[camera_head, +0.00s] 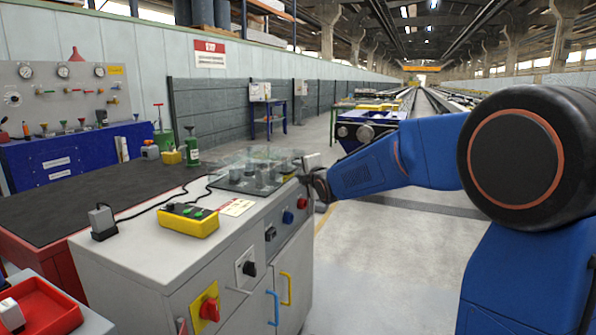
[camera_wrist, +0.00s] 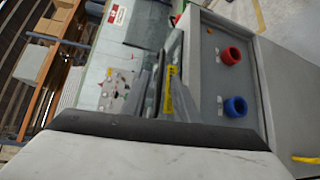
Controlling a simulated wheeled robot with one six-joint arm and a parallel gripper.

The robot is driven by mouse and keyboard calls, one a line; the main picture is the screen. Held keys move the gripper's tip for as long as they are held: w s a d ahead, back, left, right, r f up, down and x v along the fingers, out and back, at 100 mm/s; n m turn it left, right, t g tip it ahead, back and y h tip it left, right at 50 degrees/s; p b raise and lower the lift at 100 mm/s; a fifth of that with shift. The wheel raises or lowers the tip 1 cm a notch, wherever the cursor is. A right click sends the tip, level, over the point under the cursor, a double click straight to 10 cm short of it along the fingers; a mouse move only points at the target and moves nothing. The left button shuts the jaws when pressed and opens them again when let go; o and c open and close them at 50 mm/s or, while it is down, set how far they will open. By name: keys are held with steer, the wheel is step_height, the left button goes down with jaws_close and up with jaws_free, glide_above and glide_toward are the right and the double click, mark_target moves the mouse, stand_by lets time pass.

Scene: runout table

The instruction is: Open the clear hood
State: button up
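The clear hood (camera_head: 258,156) is a see-through cover at the far right end of the grey cabinet's top (camera_head: 150,228). It appears to sit down over a dark plate with several grey cylinders. My gripper (camera_head: 311,163) is at the hood's right side, close to its edge; I cannot tell whether they touch. In the wrist view a pale block with a black edge, which looks like part of my gripper, fills the bottom. A yellow label (camera_wrist: 168,90) shows just beyond it.
Red (camera_wrist: 231,55) and blue (camera_wrist: 235,106) knobs stick out of the cabinet front below the hood. Open floor (camera_head: 400,260) lies to the right.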

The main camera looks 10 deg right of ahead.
steer(key=shift+w+a+f, duration=0.1)
steer(key=shift+w+f, duration=0.05)
steer(key=shift+w, duration=0.7)
jaws_close()
stand_by(0.9)
